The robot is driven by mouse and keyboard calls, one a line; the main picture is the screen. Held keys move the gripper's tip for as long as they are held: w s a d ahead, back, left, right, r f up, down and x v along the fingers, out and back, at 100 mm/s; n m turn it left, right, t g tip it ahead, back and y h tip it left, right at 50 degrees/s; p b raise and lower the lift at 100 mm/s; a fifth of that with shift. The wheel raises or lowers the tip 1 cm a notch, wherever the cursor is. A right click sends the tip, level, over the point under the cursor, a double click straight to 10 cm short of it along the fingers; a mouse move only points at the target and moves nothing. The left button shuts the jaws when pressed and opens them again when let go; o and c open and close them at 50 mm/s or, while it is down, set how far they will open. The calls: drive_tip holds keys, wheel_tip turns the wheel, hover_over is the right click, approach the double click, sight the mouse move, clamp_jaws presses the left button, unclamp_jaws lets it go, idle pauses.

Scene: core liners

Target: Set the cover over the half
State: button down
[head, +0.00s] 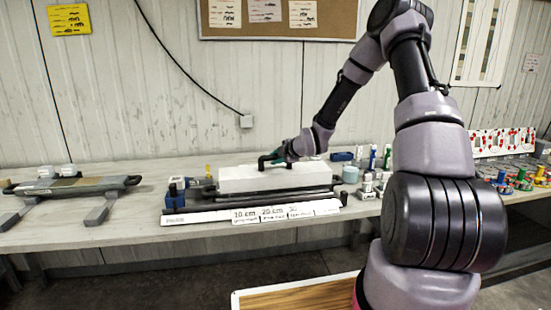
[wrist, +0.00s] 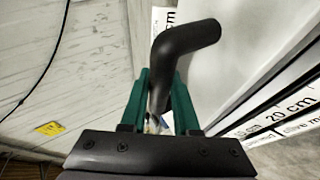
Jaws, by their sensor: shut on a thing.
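The white, box-like cover (head: 255,180) is level above the dark cradle (head: 325,192) on the bench. From this angle I cannot tell whether it rests there or hangs just above. My gripper (head: 283,157) is at the cover's top, its green fingers shut on the black handle (head: 264,161). In the wrist view the bent black handle (wrist: 186,42) lies between the green fingertips (wrist: 160,98). The core half is not visible under the cover; if it is there, the cover hides it.
A scale board (head: 205,216) marked in centimetres lies along the bench front. A second dark tray with a core (head: 75,184) stands at left. Small bottles (head: 373,157) and a teal tub (head: 350,174) stand close to the cover's right.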

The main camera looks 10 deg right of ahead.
drive_tip(key=shift+f, duration=0.45)
drive_tip(key=c, duration=0.7)
unclamp_jaws()
drive_tip(key=shift+o, duration=0.2)
drive_tip(key=shift+r, duration=0.1)
